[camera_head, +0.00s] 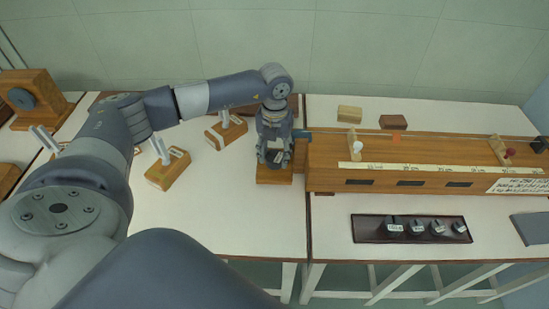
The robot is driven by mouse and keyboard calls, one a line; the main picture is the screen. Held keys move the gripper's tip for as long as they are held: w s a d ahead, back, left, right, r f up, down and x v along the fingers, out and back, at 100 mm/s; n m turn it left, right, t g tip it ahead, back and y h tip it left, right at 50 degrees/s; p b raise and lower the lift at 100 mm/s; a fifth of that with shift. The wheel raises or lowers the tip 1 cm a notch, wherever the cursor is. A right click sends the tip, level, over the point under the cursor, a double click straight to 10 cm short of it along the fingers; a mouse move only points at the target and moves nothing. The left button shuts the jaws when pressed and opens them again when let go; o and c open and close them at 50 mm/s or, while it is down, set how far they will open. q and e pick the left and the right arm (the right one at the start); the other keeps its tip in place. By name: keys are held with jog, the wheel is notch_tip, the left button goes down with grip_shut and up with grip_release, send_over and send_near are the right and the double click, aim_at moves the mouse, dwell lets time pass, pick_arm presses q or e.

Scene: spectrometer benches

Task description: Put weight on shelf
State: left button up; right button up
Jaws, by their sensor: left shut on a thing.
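My left gripper (273,153) points down at the left end of the long wooden apparatus. It is shut on a dark thing that looks like a weight, mostly hidden by the fingers. Directly beneath it in the picture is a small wooden shelf (274,177), partly covered by the gripper. I cannot tell whether the held thing touches it. Several dark weights with pale labels, such as the largest one (391,227), stand in a row on a dark tray (370,237) on the right bench. My right gripper is not in view.
The long wooden apparatus (430,150) with a pale scale strip fills the right bench's middle. Wooden blocks (393,122) lie behind it. Wooden stands (167,172) with pale plates are left of the gripper. The left bench's front (240,225) is clear.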

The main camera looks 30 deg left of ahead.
aim_at(275, 154)
pick_arm(q)
jog(key=shift+w+a+f, duration=0.15)
jog(key=shift+w+f, duration=0.05)
jog(key=shift+f, duration=0.05)
jog(key=shift+o, duration=0.2)
notch_tip(275, 154, down, 2)
jog(key=shift+f+p, duration=0.2)
jog(key=shift+p, duration=0.25)
jog(key=shift+f, duration=0.25)
jog(key=shift+c, duration=0.2)
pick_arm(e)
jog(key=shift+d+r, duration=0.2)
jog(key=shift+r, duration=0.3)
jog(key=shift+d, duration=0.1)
